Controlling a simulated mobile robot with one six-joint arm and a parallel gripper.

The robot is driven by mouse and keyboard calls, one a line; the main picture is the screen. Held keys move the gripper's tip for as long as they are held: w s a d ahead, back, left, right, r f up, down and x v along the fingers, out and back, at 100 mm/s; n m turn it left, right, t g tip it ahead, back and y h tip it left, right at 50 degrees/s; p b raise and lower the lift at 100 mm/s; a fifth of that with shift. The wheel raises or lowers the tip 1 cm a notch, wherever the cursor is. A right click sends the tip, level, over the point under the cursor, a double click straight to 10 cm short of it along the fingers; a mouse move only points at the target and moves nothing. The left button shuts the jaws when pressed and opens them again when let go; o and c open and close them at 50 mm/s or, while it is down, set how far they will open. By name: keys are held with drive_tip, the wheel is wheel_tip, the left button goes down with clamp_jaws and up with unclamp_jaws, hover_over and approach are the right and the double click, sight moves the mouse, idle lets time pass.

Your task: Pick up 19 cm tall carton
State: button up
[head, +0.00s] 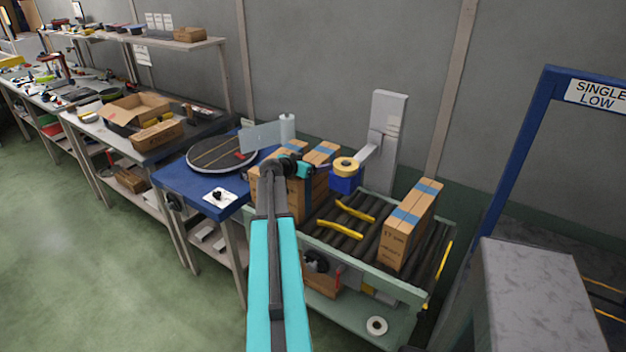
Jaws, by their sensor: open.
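Several tall brown cartons with blue tape stand on the roller conveyor (325,220). One carton (394,245) stands upright alone at the right; its printed label looks like "17 cm", though the small print is hard to read. Two or more cartons (319,153) stand close together at the left end, partly hidden behind my teal and black arm. Their height labels cannot be read, so I cannot tell which is 19 cm. My gripper (304,169) is at the left cartons in the picture, with its fingers mostly hidden. It is open, and no carton is visibly held.
A grey post carries an arm with a blue and yellow head (345,174) over the conveyor. Yellow curved pieces (341,231) lie on the rollers. A blue table with a round turntable (220,153) adjoins at left. A grey block (530,290) and blue frame stand right. Green floor is clear at left.

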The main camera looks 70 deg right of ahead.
drive_tip(key=shift+c, duration=0.2)
idle(0.3)
clamp_jaws()
